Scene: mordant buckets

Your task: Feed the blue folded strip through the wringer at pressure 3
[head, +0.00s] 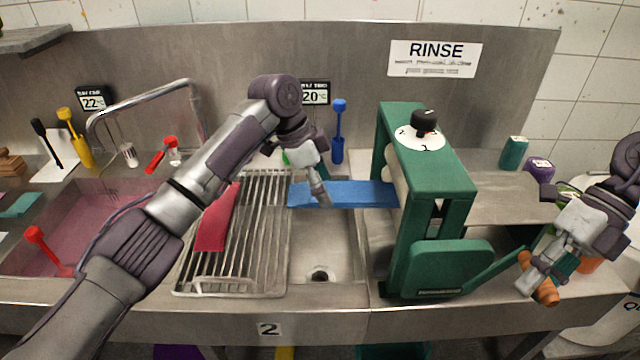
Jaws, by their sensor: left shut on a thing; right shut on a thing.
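The green wringer (440,175) stands right of centre with pale rollers partly hidden in its frame. On its top is a white dial with a black knob (424,122); I cannot tell which number the knob points to. The blue folded strip (365,193) lies flat over the sink, its right end at the rollers; whether it is between them is hidden. My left gripper (322,196) is shut on the strip near its left end. My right gripper (530,278) is shut on the wooden crank handle (546,293) at the wringer's lower right.
A red strip (217,220) lies on the wire rack (255,265) left of the sink basin (325,250). A pink-filled basin (95,225) and a tap (145,100) are further left. A metal tray (510,195) extends right of the wringer, with small coloured containers behind it.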

